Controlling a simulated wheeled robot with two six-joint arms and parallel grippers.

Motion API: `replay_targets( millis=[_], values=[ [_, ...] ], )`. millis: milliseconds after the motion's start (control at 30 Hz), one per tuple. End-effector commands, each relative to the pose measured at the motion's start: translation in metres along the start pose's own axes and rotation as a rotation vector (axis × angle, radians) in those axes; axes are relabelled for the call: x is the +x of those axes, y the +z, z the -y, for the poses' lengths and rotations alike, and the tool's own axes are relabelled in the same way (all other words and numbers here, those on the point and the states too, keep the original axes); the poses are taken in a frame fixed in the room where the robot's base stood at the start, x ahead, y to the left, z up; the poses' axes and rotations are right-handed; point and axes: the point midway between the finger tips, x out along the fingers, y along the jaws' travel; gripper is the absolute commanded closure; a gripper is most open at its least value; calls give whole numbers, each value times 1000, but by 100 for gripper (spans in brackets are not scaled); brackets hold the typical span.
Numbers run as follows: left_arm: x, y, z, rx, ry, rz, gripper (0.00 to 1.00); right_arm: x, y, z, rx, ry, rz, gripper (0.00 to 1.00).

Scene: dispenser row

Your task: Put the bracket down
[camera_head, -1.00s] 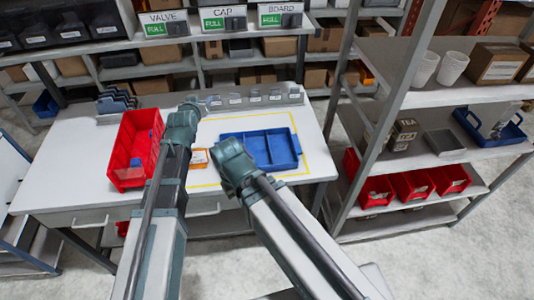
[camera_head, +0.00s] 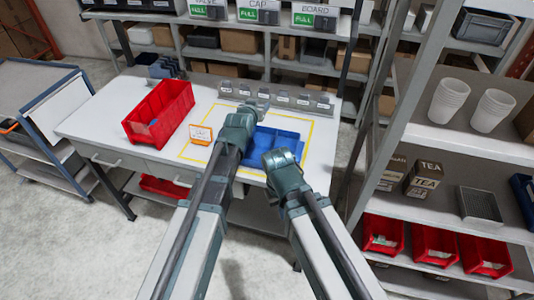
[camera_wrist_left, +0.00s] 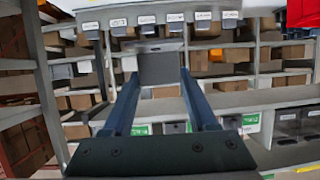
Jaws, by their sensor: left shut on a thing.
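My left gripper (camera_head: 257,107) reaches over the white worktable near the blue tray. In the left wrist view its two blue fingers (camera_wrist_left: 160,88) are shut on a grey, flat-faced bracket (camera_wrist_left: 161,66), held at the tips. In the head view the bracket is too small and covered to make out clearly. The blue divided tray (camera_head: 280,146) lies on the table inside a yellow outline, partly hidden by my arms. My right arm ends in front of the tray, and its fingers are hidden.
A red bin (camera_head: 172,106) and an orange-edged card (camera_head: 201,135) stand left of the tray. Grey labelled dispensers (camera_head: 283,96) line the table's back edge. A shelf with cups (camera_head: 449,100), tea boxes (camera_head: 424,179) and red bins rises close on the right.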

Motion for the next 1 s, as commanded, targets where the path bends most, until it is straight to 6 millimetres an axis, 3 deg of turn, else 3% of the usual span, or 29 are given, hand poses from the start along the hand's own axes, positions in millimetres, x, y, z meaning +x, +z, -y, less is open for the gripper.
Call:
replay_targets(
  millis=[167, 267, 600, 700, 800, 1000],
  values=[
    [-4, 16, -2, 1, 3, 0, 100, 13, -1, 1, 0, 0, 0, 100],
    [-10, 35, -4, 4, 9, 0, 100, 29, -2, 3, 0, 0, 0, 100],
    [-45, 142, -20, 17, 42, 0, 100, 113, -7, 11, 1, 0, 0, 100],
    [-55, 165, -24, 21, 51, -1, 100, 131, -8, 12, 1, 0, 0, 100],
    [-60, 174, -26, 23, 56, -1, 100, 137, -8, 13, 1, 0, 0, 100],
    [-61, 171, -26, 23, 57, -1, 100, 134, -8, 13, 1, 0, 0, 100]
  ],
)
